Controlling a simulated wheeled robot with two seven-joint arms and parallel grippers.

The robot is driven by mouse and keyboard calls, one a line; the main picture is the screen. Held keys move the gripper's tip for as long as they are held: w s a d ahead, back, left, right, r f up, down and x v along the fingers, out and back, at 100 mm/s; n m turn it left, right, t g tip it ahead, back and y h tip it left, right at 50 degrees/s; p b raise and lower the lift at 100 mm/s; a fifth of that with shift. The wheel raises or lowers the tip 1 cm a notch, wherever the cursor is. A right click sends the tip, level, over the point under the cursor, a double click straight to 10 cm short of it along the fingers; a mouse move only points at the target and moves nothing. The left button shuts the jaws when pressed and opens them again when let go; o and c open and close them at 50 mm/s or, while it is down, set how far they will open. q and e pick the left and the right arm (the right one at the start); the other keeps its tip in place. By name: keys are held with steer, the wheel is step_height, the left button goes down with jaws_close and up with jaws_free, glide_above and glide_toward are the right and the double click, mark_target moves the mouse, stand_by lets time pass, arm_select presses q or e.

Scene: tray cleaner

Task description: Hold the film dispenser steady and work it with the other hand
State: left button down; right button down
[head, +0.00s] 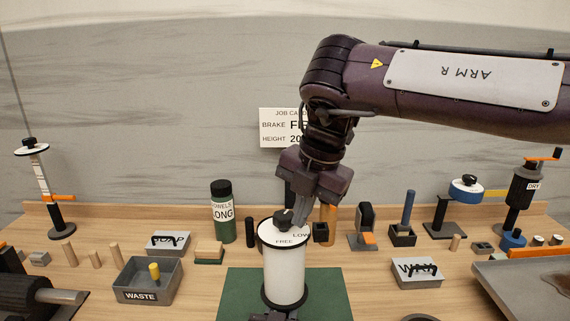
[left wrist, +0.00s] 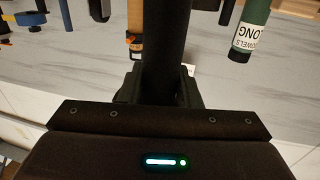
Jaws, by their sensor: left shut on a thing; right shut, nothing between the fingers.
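The film dispenser (head: 284,275) is a white upright cylinder with black rims. It stands on a green mat (head: 335,290) at the front middle in the head view. Its top disc reads FREE and LOW and carries a black knob (head: 284,218). My right gripper (head: 298,214) reaches down from above, shut and empty, right beside the knob; I cannot tell whether they touch. My left gripper (head: 275,316) shows only in part at the dispenser's foot. In the left wrist view it is shut around a dark upright part (left wrist: 165,60), apparently the dispenser's; the exact grip is unclear.
A job card (head: 280,127) about brake and height is partly hidden by my right arm. A grey box (head: 417,272) and a metal tray (head: 530,285) lie right.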

steer(key=shift+w+d, duration=0.15)
steer(key=shift+w, duration=0.25)
steer(key=shift+w, duration=0.25)
steer(key=shift+s, duration=0.15)
steer(key=shift+d, duration=0.35)
steer(key=a+v, duration=0.1)
steer(key=v, duration=0.5)
steer(key=shift+w, duration=0.35)
steer(key=shift+s+a+r, duration=0.1)
steer(key=shift+r, duration=0.05)
steer(key=s+a+m+t+h, duration=0.1)
steer(key=s+a+m, duration=0.25)
steer(key=m, duration=0.25)
steer(key=shift+s+d+f, duration=0.1)
steer(key=shift+d+f, duration=0.1)
steer(key=shift+f, duration=1.35)
steer(key=shift+s+d+f, duration=0.1)
steer(key=shift+d+f, duration=0.1)
steer(key=shift+f, duration=1.35)
